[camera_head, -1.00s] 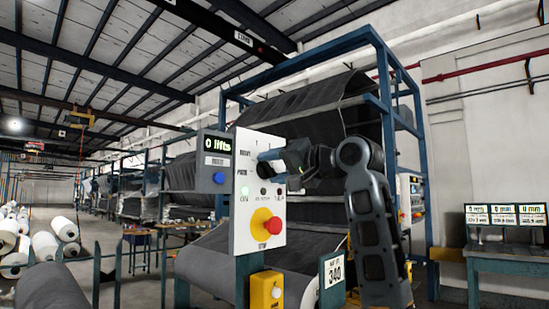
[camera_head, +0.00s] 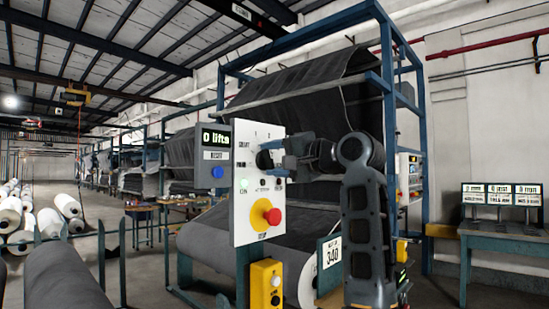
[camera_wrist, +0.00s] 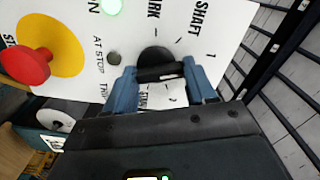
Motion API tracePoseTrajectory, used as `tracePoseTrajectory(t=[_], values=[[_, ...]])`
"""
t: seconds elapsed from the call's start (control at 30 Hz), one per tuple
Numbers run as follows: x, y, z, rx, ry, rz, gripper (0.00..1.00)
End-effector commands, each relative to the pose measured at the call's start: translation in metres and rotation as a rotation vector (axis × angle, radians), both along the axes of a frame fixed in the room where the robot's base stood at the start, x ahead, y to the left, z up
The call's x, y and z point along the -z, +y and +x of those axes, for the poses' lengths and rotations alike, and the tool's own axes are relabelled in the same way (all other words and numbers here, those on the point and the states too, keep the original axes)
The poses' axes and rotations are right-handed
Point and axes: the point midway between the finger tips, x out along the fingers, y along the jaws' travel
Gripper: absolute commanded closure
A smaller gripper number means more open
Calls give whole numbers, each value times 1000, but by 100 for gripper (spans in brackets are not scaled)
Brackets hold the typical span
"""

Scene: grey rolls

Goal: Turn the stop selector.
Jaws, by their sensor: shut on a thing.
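The stop selector (camera_wrist: 154,58) is a round black knob with a bar-shaped grip on a white control panel (camera_head: 243,205). In the wrist view my gripper (camera_wrist: 160,73) has its two blue fingers on either side of the knob's bar and is shut on it. In the head view my gripper (camera_head: 284,156) reaches the panel from the right and partly hides the selector (camera_head: 264,160). Printed marks and words, among them "SHAFT", stand around the knob. The exact setting of the knob is hard to read.
A red mushroom button (camera_head: 273,216) on a yellow disc sits below the selector. A green lamp (camera_head: 244,183) is lit beside it. A counter box (camera_head: 216,154) reading "0 lifts" adjoins the panel's left. A yellow box (camera_head: 266,285) stands below.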

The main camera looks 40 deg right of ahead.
Motion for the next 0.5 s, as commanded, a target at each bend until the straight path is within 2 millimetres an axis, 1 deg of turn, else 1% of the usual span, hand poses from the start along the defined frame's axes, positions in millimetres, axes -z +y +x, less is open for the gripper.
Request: tracePoseTrajectory(t=[0.13,0.17,0.4,0.5], values=[[1,-1,0,3,1,0,75],[1,-1,0,3,1,0,43],[0,-1,0,1,1,0,20],[0,-1,0,1,1,-1,19]])
